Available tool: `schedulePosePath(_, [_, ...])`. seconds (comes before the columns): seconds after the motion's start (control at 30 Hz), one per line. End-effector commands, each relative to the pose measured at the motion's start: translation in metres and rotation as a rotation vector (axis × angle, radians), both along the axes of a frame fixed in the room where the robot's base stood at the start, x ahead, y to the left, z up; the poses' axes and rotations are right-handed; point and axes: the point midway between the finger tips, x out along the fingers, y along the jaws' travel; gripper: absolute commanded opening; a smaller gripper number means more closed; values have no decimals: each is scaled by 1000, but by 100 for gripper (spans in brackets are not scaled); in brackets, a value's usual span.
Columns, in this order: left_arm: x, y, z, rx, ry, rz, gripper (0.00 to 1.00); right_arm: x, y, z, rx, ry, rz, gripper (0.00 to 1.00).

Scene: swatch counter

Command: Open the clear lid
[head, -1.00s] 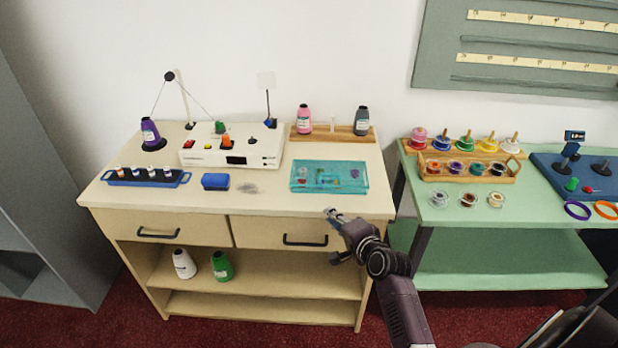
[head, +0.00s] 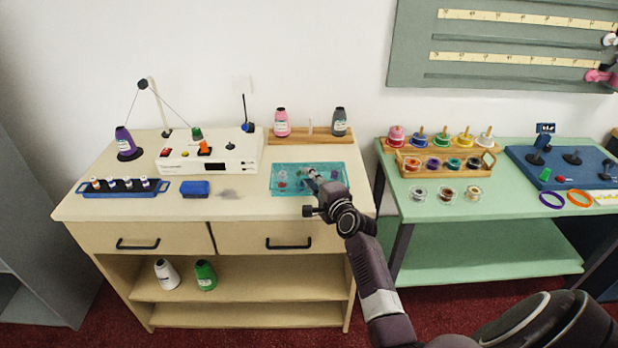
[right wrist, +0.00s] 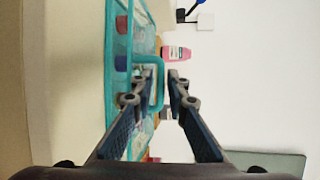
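The teal box (head: 285,191) with its see-through lid (head: 290,170) lies on the right part of the cream counter. The lid looks shut. In the right wrist view the box (right wrist: 112,95) runs up the left side, and a teal handle loop (right wrist: 155,66) stands out from it. My right gripper (head: 313,174) is over the box in the head view. In the wrist view its fingers (right wrist: 160,78) are spread, with the handle between or just beyond the tips; contact cannot be told. My left gripper is out of view.
A wooden rack (head: 305,138) with pink and grey cones stands behind the box. The white winder (head: 212,160), a blue block (head: 195,188) and a blue tray (head: 100,186) are to the left. The green table (head: 400,205) with spools is to the right.

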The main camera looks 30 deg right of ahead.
Motion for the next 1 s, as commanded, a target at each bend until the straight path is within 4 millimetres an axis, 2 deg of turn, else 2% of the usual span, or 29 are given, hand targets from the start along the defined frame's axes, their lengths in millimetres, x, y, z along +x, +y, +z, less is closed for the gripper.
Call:
schedulePosePath(0.37, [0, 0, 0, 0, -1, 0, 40, 5, 0, -1, -1, 1, 0, 14])
schedulePosePath(0.53, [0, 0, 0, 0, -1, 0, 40, 5, 0, -1, -1, 1, 0, 0])
schedulePosePath(1.0, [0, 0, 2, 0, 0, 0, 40, 5, -2, 0, 1, 5, 0, 0])
